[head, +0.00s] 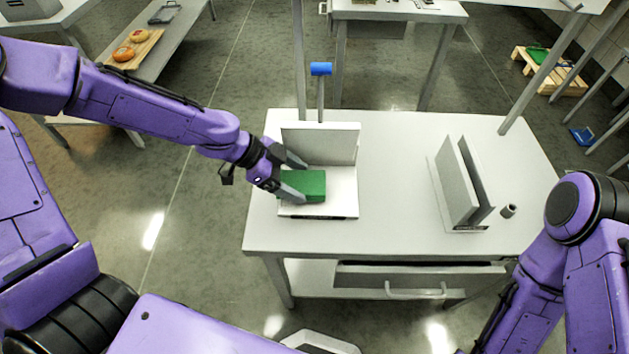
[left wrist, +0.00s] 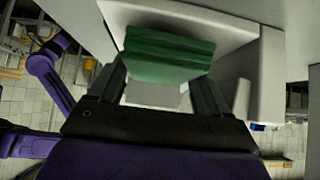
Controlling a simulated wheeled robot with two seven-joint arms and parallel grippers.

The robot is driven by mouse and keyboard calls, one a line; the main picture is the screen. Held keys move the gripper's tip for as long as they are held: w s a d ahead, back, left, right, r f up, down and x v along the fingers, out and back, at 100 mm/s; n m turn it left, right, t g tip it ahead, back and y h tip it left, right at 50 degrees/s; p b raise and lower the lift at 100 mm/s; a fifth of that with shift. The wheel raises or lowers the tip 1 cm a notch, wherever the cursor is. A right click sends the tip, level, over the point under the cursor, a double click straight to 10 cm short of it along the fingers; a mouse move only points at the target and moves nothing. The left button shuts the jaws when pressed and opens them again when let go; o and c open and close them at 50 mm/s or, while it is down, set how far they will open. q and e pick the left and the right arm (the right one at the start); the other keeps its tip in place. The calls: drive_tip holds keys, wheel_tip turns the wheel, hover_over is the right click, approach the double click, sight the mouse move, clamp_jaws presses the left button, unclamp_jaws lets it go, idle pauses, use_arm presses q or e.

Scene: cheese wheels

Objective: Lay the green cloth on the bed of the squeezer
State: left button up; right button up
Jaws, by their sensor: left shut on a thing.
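The green cloth (head: 303,186) is a folded block in the head view, over the white bed of the squeezer (head: 343,191). The squeezer has an upright white plate (head: 335,143) behind the bed and a blue-topped lever (head: 320,70). My left gripper (head: 291,177) is shut on the cloth from the left. In the left wrist view the cloth (left wrist: 168,55) sits between the two fingers, with the white squeezer close by. I cannot tell whether the cloth touches the bed. My right arm shows at the lower right of the head view, but its gripper is not in view.
The squeezer stands on the left of a white table (head: 400,135). A grey slotted stand (head: 457,185) and a small dark cylinder (head: 508,211) are on its right. The table between squeezer and stand is clear. A bench with a wooden board (head: 135,51) is at upper left.

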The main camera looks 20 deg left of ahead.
sight(311, 183)
use_arm(q)
drive_tip(key=shift+d, duration=0.4)
drive_tip(key=d, duration=0.3)
drive_tip(key=shift+w+d+r, duration=0.1)
drive_tip(key=shift+w, duration=0.2)
drive_tip(key=shift+w+d+f, duration=0.1)
drive_tip(key=shift+d+f, duration=0.05)
drive_tip(key=shift+f, duration=0.45)
drive_tip(key=shift+w+f, duration=0.1)
drive_tip(key=shift+f, duration=0.15)
drive_tip(key=o, duration=0.8)
drive_tip(key=shift+f, duration=0.1)
drive_tip(key=shift+o, duration=0.2)
